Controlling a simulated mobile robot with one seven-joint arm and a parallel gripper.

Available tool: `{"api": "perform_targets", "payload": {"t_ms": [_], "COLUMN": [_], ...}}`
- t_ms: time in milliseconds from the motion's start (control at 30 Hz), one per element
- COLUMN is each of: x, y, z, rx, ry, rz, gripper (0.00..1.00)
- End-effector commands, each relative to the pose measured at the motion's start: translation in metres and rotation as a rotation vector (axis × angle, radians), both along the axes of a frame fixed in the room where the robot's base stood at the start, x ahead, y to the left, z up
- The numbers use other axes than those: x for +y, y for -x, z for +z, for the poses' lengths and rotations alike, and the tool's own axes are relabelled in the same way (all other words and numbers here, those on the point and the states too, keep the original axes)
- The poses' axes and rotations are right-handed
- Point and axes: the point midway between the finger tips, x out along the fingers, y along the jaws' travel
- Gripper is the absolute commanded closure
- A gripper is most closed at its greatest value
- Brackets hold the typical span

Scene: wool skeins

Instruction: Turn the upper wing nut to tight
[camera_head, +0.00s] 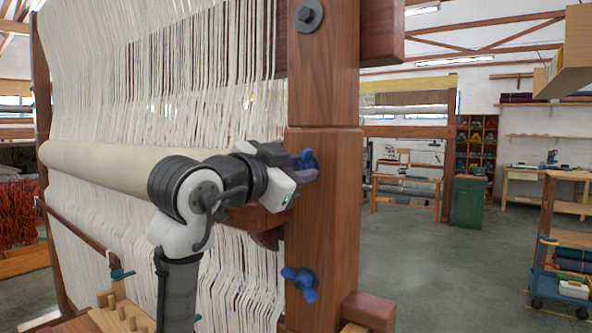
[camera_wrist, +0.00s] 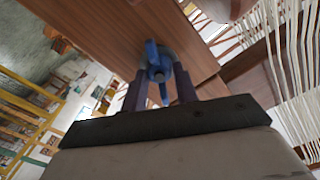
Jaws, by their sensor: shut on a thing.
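The upper wing nut (camera_head: 308,158) is blue and sits on the loom's wooden post (camera_head: 325,215). My gripper (camera_head: 301,173) reaches it from the left and hides part of it. In the wrist view the wing nut (camera_wrist: 152,52) shows one wing pointing up and one pointing down between the fingers. The fingers of my gripper (camera_wrist: 160,72) are shut on it, one on each side. A lower wing nut (camera_head: 301,283), also blue, sits further down the same post with its wings slanted and nothing touching it.
Pale warp threads (camera_head: 200,75) and a cloth-covered beam (camera_head: 95,165) lie left of the post, close to my arm. A dark bolt (camera_head: 309,15) sits high on the post. A blue trolley (camera_head: 560,285) stands at the right. The floor between is clear.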

Motion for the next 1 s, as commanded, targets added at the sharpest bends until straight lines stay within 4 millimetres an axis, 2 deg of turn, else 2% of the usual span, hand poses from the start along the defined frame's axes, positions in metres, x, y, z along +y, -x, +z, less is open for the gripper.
{"api": "perform_targets", "payload": {"t_ms": [400,433,567,867,1000], "x": [0.000,0.000,0.000,0.001,0.008], "y": [0.000,0.000,0.000,0.001,0.010], "z": [-0.001,-0.001,0.000,0.000,-0.001], "rx": [-0.003,-0.004,-0.003,-0.004,-0.005], "ry": [-0.008,-0.007,-0.006,-0.006,-0.005], "rz": [0.000,0.000,0.000,0.000,0.002], "gripper": [0.94,0.68,0.51,0.50,0.50]}}
